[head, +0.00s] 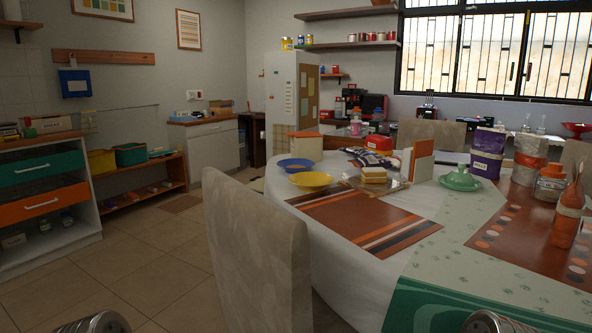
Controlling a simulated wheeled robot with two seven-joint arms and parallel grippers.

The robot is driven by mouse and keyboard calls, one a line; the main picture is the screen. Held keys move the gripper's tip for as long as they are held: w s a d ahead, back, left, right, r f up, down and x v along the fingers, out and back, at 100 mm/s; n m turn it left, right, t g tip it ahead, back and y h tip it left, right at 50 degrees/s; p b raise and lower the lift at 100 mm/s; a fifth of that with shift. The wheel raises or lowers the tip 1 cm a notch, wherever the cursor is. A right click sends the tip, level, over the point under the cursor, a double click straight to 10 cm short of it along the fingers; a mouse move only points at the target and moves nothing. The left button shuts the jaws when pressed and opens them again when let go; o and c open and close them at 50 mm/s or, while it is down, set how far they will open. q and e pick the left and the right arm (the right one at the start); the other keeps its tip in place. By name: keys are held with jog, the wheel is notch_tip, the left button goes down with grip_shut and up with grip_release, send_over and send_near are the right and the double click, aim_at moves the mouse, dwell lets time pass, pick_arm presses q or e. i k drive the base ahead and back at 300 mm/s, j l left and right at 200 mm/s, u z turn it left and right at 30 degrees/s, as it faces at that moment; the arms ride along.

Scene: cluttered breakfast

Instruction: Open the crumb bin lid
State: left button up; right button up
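I cannot tell for sure which thing is the crumb bin. A pale box with an orange top (305,146) stands at the far left of the round table, behind the bowls; its top looks closed. My grippers are not in view. Only two rounded metallic parts of my own arms show at the bottom edge, left and right of the chair, well apart from the box.
A pale chair (257,250) stands in front of the table (345,275). Blue (295,165) and yellow (311,180) bowls, a green lidded dish (460,179), a purple bag (487,153) and bottles crowd the tabletop. The floor (150,255) at left is clear.

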aim_at(311, 134)
jog(key=k+u, duration=0.35)
jog(key=k+j+u, duration=0.15)
jog(key=k+u, duration=0.25)
jog(key=i+j+u, duration=0.35)
jog(key=i+u, duration=0.75)
jog(key=i+l+z, duration=0.1)
jog(key=i+z, duration=0.2)
jog(key=i, duration=0.25)
jog(key=i+z, duration=0.25)
jog(key=i, duration=0.3)
jog(key=i+j+z, duration=0.3)
jog(key=i, duration=0.2)
jog(key=i+j+z, duration=0.25)
jog(key=i, duration=0.3)
jog(key=i+l+z, duration=0.2)
jog(key=i+z, duration=0.65)
jog(key=i+j+z, duration=0.1)
jog(key=i+z, duration=0.3)
jog(key=i, duration=0.2)
